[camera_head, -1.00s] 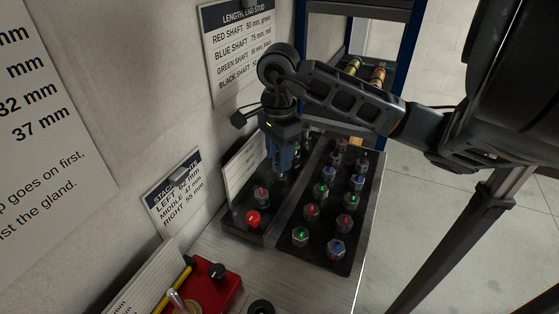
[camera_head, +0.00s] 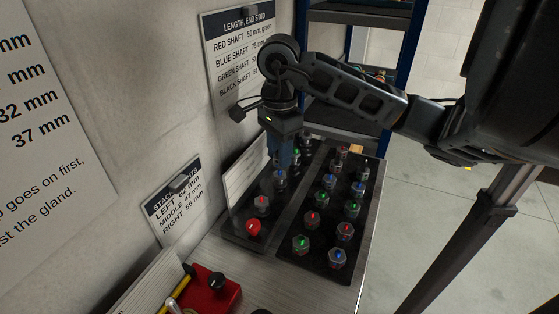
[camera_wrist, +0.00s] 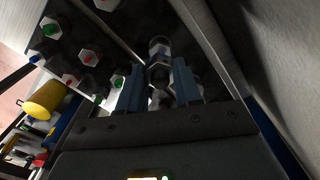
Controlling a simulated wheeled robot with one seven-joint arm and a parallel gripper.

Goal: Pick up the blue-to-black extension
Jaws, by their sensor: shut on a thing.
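My gripper (camera_head: 281,160) points down over the left strip of the black tray (camera_head: 238,232). Its blue fingers are shut on a metal hex extension (camera_head: 280,179) with a bluish mark, which shows just below the fingertips. In the wrist view the blue fingers (camera_wrist: 160,85) stand on both sides of this extension (camera_wrist: 159,48), whose silver and dark blue end reaches past them. Its other end is hidden, so I cannot see a black mark. I cannot tell whether it clears the tray.
A red-marked extension (camera_head: 262,205) and a red knob (camera_head: 254,228) stand just in front. Several colour-marked extensions fill the right tray (camera_head: 345,275). The wall with a length sign (camera_head: 238,60) is close at left. A red box (camera_head: 212,288) sits in front.

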